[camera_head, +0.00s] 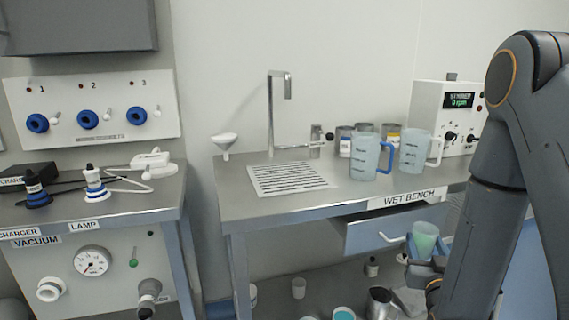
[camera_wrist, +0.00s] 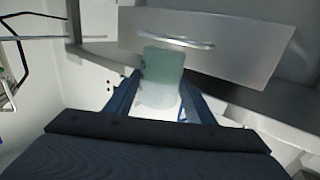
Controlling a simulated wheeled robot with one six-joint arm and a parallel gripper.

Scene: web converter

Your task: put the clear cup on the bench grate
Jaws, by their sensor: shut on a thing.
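A clear cup (camera_head: 425,238) with a greenish tint is held in my gripper (camera_head: 424,262), in front of the wet bench drawer and below the bench top. In the wrist view the cup (camera_wrist: 161,75) stands between the two blue fingers of my gripper (camera_wrist: 158,105), which are shut on it. The bench grate (camera_head: 290,179) is a white slatted panel set in the left part of the wet bench top, up and to the left of my gripper. Nothing stands on the grate.
Two blue-tinted jugs (camera_head: 366,157) (camera_head: 415,152) stand right of the grate, with several tins behind. A tall faucet (camera_head: 271,115) rises behind the grate and a white funnel (camera_head: 224,142) is at its left. The drawer (camera_head: 388,232) is under the bench's front edge.

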